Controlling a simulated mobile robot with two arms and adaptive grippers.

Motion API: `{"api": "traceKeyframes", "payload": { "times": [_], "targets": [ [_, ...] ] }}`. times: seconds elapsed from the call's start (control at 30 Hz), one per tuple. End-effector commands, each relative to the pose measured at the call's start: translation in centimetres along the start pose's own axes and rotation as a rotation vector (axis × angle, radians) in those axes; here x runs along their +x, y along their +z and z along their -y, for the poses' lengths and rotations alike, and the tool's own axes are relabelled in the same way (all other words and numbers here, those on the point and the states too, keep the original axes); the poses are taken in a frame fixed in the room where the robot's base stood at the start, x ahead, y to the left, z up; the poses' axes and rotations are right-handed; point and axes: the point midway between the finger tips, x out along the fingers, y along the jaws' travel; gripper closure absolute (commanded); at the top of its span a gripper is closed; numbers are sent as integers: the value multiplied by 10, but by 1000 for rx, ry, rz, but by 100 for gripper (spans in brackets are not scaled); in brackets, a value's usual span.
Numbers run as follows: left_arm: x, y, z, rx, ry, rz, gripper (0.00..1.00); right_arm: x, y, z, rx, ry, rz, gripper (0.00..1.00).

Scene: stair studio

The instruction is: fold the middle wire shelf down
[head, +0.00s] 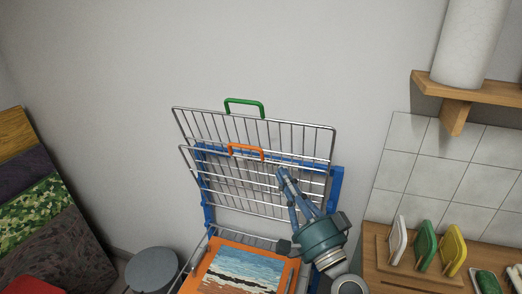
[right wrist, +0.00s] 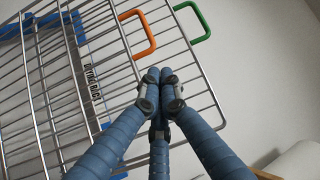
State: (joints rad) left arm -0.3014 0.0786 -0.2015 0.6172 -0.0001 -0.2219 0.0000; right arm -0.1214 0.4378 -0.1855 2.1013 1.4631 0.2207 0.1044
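Two wire shelves stand upright on a blue-framed rack. The front wire shelf (head: 222,178) has an orange handle (head: 246,152), also visible in the right wrist view (right wrist: 138,33). The rear wire shelf (head: 190,125) has a green handle (head: 244,107) and stands behind it, a little higher. My right gripper (head: 282,174) is in front of the front shelf's right part, below and right of the orange handle. In the right wrist view its blue fingers (right wrist: 160,78) are drawn together with nothing visible between them; contact with the wires is unclear. My left gripper is out of view.
An orange-framed seascape picture (head: 243,272) lies low on the rack. A grey round lid (head: 152,269) is at lower left. A wooden counter (head: 405,278) with coloured boards is at right, under a wall shelf (head: 480,88) with a paper roll.

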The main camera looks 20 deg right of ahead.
Motion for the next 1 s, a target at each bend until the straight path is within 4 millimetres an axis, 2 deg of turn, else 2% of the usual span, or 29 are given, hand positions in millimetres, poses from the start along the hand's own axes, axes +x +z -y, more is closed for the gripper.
{"api": "traceKeyframes", "payload": {
  "times": [0.3, 0.53, 0.7, 1.0],
  "targets": [
    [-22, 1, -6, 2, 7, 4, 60, 54, -2, 4, -3, -3, -1, 100],
    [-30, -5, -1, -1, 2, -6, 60, 87, 0, 2, -3, -2, 0, 100],
    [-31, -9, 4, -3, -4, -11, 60, 96, 1, 1, -3, -1, 2, 100],
    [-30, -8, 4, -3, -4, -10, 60, 97, 1, 0, -3, -1, 2, 100]
  ]
}}
